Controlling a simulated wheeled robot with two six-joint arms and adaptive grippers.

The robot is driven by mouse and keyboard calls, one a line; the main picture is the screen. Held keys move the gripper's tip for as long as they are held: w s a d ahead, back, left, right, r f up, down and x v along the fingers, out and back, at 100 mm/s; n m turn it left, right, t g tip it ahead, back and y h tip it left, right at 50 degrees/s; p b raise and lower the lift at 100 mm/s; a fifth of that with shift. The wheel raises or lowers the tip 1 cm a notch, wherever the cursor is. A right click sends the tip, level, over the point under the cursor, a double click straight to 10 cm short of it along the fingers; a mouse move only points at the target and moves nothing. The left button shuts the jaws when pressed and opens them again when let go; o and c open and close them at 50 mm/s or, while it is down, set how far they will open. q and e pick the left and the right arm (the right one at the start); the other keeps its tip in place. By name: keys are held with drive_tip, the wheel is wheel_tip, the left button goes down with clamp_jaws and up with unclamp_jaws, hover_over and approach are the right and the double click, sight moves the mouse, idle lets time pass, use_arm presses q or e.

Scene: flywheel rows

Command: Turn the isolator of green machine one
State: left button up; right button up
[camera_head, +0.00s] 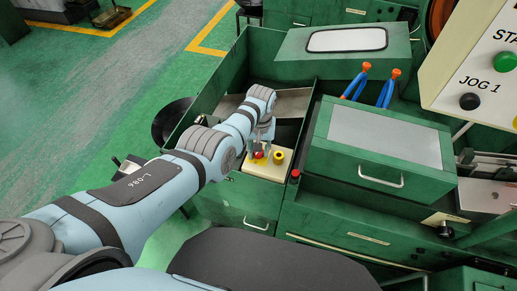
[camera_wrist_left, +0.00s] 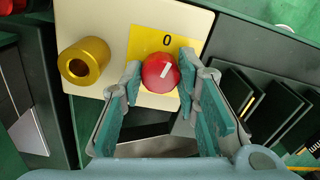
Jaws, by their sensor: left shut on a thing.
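The isolator is a red round knob (camera_wrist_left: 159,72) with a short white mark, set on a yellow plate (camera_wrist_left: 146,41) printed with "0". The white mark sits slanted, a little below the 0. The plate is on a cream control box (camera_head: 262,172) of the green machine (camera_head: 238,205). My left gripper (camera_head: 261,151) reaches down over the box. In the left wrist view its two fingers (camera_wrist_left: 160,76) are on either side of the red knob, shut on it. The fingers partly hide the lower plate. My right gripper shows in neither view.
A brass-yellow cylinder (camera_wrist_left: 84,61) stands close beside the knob on the box. A small red button (camera_head: 295,174) is just right of the box. Green covers (camera_head: 375,145) rise to the right. A cream panel (camera_head: 470,70) marked "JOG 1" hangs at upper right.

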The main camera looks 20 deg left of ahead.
use_arm(q)
drive_tip(key=shift+n, duration=1.3)
drive_tip(key=o, duration=1.2)
wheel_tip(320, 180, up, 12)
drive_tip(key=shift+w+d+r, duration=0.1)
drive_tip(key=shift+d, duration=0.05)
